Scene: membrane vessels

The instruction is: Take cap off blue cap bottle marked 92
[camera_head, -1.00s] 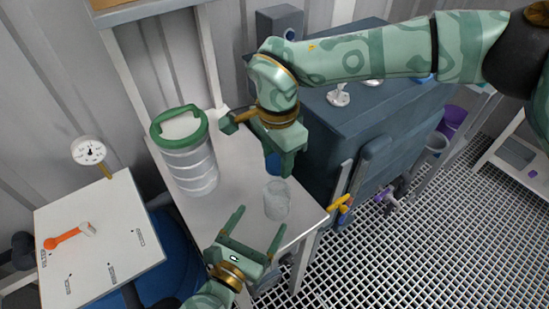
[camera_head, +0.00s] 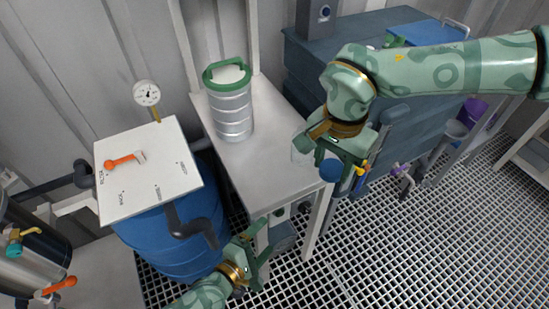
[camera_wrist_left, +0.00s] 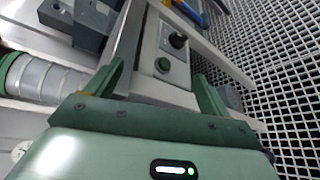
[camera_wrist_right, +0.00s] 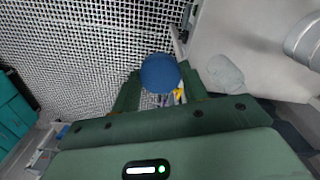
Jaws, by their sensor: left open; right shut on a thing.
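My right gripper (camera_head: 340,160) is shut on a blue cap (camera_head: 331,170). The cap is off the bottle and, in the head view, shows to the right of it, past the table's edge. The clear bottle (camera_head: 301,150) stands uncapped on the white table, partly behind the right gripper. In the right wrist view the blue cap (camera_wrist_right: 160,73) is between the fingers and the bottle (camera_wrist_right: 225,73) stands apart from it. No number can be read on it. My left gripper (camera_head: 264,244) is open and empty, in front of the table's near edge.
A ribbed metal canister with a green lid (camera_head: 230,100) stands at the back of the white table (camera_head: 255,165). A white panel with a gauge (camera_head: 146,93) and an orange lever is at left, over a blue drum (camera_head: 180,240). A dark tank unit is at right.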

